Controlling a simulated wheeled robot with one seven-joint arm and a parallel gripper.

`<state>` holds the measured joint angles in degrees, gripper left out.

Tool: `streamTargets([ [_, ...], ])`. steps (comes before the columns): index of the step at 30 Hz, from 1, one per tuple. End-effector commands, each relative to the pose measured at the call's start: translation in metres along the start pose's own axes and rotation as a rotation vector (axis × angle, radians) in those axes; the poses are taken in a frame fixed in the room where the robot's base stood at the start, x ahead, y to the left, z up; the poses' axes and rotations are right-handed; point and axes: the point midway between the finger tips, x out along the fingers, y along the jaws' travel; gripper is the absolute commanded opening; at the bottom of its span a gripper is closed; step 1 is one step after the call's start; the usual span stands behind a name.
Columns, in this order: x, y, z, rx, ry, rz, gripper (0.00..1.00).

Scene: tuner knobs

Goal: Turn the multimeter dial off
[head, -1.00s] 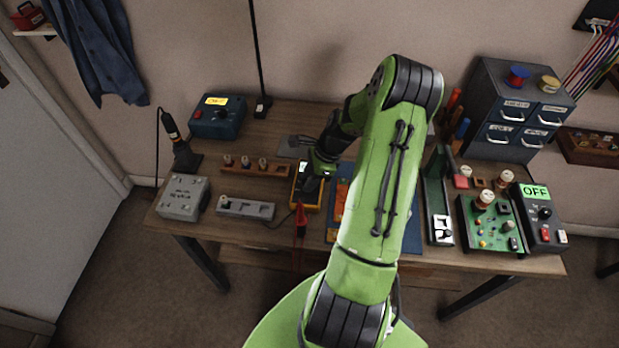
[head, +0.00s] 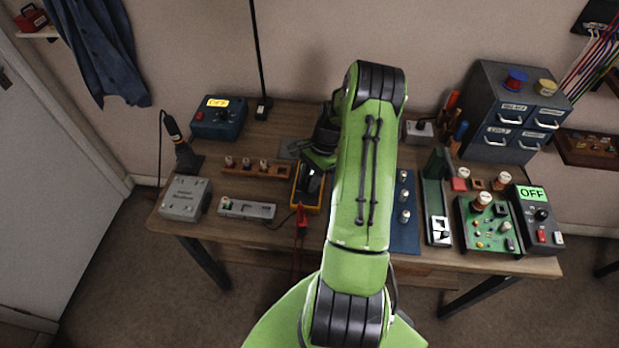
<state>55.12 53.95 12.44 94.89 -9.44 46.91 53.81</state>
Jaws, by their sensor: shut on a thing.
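The yellow-edged multimeter (head: 298,203) lies on the workbench left of my forearm. My gripper (head: 313,184) points down over its face and is shut on its dial. The gripper covers the dial and most of the face, so I cannot tell which position the dial points to. The multimeter's display is hidden too. Red probes (head: 301,216) hang at the bench's front edge just below the meter.
A wooden rack with several knobs (head: 262,169) and a grey strip (head: 247,209) lie left of the meter. A blue box (head: 220,118) stands behind them. A blue mat (head: 405,238), green circuit board (head: 489,229) and grey OFF box (head: 541,222) are on the right.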

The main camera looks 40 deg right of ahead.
Motion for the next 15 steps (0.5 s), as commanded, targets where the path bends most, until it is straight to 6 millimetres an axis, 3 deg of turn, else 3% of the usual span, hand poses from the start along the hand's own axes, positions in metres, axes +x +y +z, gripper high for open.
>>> streamTargets([
  [15,0.0003,-0.0047,0.0007,-0.457,0.004,0.187,0.02],
])
